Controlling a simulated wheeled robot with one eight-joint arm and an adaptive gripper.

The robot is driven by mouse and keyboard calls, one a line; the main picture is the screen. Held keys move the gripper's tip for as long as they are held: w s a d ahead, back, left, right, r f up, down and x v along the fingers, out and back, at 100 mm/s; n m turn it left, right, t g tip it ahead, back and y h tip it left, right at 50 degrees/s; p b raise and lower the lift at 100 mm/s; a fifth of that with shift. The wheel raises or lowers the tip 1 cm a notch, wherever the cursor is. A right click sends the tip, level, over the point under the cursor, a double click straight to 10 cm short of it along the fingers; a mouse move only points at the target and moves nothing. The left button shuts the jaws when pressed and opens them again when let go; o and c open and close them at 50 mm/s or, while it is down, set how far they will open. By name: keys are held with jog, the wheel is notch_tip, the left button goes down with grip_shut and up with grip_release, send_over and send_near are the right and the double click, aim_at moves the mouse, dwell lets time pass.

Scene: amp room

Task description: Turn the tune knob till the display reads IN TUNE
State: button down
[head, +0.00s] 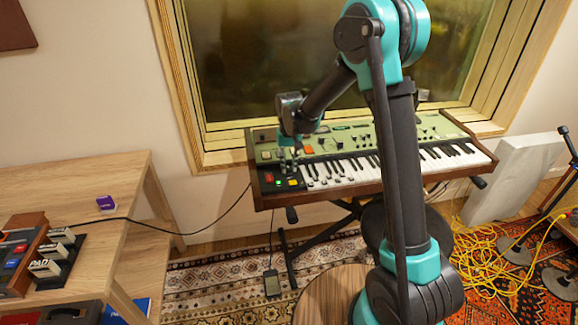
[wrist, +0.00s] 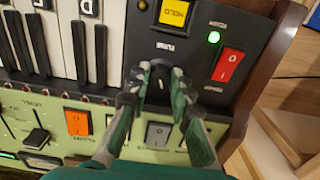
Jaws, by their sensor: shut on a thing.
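The tune knob (wrist: 158,86) is a small dark knob on the black end panel of the keyboard (head: 340,180), seen in the wrist view between my fingertips. My gripper (wrist: 161,72) points down at the panel and is shut on the knob, one finger on each side. In the head view my gripper (head: 289,158) is over the keyboard's left end, where the knob is hidden by the fingers. I cannot make out any display reading IN TUNE in either view.
Close to the knob are a yellow HOLD button (wrist: 175,13), a lit green lamp (wrist: 213,37) and a red rocker switch (wrist: 228,65). White and black keys lie beside the panel. A wooden desk (head: 85,180) stands at left; yellow cables (head: 485,255) lie on the floor at right.

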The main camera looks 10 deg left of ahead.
aim_at(289, 168)
jog(key=n, duration=0.4)
jog(key=shift+n, duration=2.1)
jog(key=c, duration=1.3)
grip_release()
jog(key=shift+c, duration=0.2)
notch_tip(289, 168, up, 12)
